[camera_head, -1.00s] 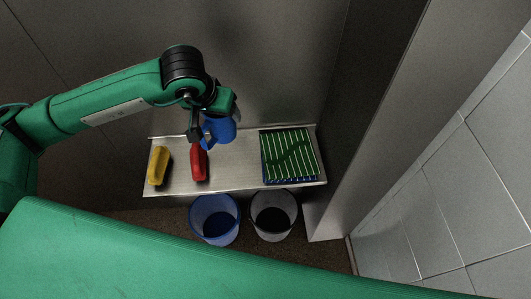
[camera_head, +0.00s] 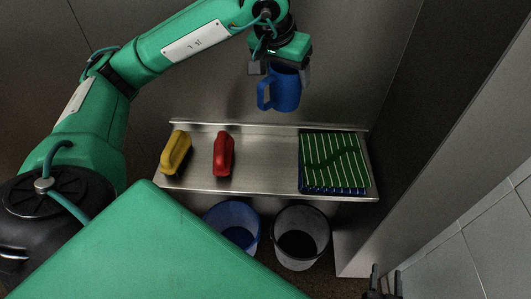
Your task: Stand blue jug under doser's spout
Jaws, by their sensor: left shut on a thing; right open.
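The blue jug (camera_head: 287,91) hangs upright in the upper middle of the head view, its handle to the left. My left gripper (camera_head: 280,66) is shut on the jug at its upper part and holds it in the air above the steel shelf (camera_head: 262,183). The gripper hides the jug's top. My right gripper (camera_head: 385,283) shows only as dark fingertips at the bottom edge, open and apart from everything. I cannot make out a doser or its spout in this view.
A blue bucket (camera_head: 232,222) and a grey bucket (camera_head: 300,238) stand below. A steel wall panel (camera_head: 400,170) rises at right.

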